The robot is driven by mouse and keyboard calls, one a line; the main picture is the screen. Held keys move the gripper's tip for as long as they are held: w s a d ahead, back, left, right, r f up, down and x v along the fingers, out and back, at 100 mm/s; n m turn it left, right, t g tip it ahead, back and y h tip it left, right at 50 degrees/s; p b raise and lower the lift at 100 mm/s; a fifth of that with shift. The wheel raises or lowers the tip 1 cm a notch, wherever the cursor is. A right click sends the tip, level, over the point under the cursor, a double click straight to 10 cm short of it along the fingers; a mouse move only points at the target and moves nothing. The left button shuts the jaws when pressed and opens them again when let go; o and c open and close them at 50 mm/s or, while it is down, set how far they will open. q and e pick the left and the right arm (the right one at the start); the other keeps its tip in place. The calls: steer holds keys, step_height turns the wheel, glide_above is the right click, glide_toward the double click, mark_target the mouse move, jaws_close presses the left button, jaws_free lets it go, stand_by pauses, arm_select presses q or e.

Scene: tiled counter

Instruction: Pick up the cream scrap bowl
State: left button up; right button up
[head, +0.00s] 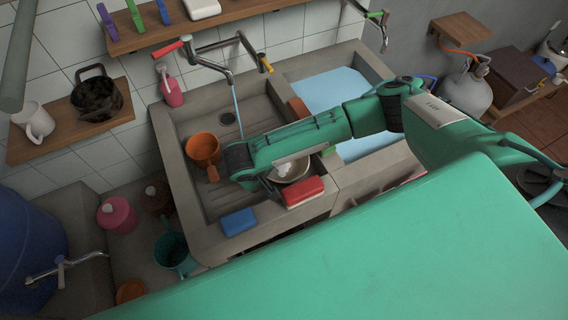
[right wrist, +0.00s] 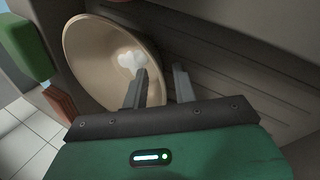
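The cream scrap bowl (head: 301,173) is in the left basin of the sink, partly hidden by my right arm in the head view. In the right wrist view the bowl (right wrist: 95,55) looks tilted, with a small white scrap inside. My right gripper (right wrist: 162,84) is open, its two fingers apart at the bowl's near rim. One finger overlaps the bowl's inside and the other is outside the rim. I cannot tell whether either touches it. In the head view the right gripper (head: 272,184) is low over the basin, mostly hidden. My left gripper is not in view.
A red sponge (head: 304,191) and a blue sponge (head: 238,221) lie on the sink's front ledge. An orange pot (head: 203,149) stands left in the basin, near running water from the tap (head: 216,62). The right basin (head: 337,88) holds water.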

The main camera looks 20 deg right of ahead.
jaws_close()
steer(key=shift+r, duration=0.1)
